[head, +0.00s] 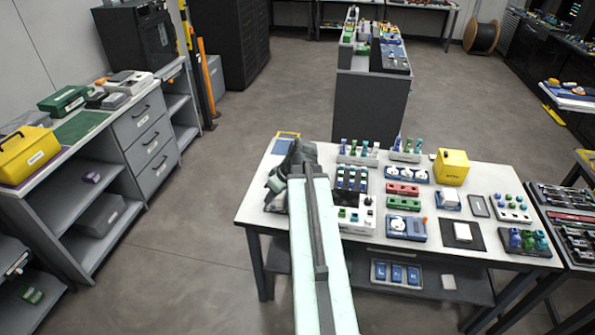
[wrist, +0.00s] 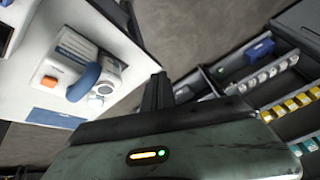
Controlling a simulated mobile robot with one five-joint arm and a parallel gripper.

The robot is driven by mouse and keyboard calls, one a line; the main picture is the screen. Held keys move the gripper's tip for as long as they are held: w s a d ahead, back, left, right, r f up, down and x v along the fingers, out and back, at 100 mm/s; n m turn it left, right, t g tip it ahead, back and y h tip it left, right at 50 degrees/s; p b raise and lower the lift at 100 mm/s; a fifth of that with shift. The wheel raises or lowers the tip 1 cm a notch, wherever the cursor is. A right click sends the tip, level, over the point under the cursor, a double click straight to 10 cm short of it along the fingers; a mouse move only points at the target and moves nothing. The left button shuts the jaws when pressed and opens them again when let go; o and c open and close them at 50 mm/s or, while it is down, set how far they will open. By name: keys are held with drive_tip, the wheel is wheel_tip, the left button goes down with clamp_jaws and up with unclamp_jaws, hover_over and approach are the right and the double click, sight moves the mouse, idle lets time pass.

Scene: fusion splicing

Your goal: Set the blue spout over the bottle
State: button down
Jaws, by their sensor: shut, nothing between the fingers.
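In the wrist view a blue curved piece (wrist: 84,82), which looks like the spout, lies against a white rounded body (wrist: 104,88) that may be the bottle. I cannot tell whether the blue piece is seated on it or only in front of it. My gripper (wrist: 158,88) shows as dark fingers, shut and empty, to the right of these and apart from them in the picture. In the head view my arm reaches the table's left end; the fingertips are hidden, and I cannot pick out the spout or bottle there for sure.
The white-topped table (head: 262,208) holds several racks, a yellow box (head: 452,167) and red and green cases to the right of my arm. Shelves with small bins (wrist: 270,80) show at the wrist view's right. Open floor lies left of the table.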

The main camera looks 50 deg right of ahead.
drive_tip(key=s+d+r+t+h+p, duration=0.1)
drive_tip(key=s+d+r, duration=0.3)
drive_tip(key=d, duration=0.3)
drive_tip(key=s+d+r+t+p, duration=0.2)
drive_tip(key=s+d+r, duration=0.15)
drive_tip(key=d, duration=0.35)
drive_tip(key=s+b+x, duration=0.1)
drive_tip(key=b+x, duration=1)
drive_tip(key=x, duration=0.3)
drive_tip(key=shift+f, duration=0.4)
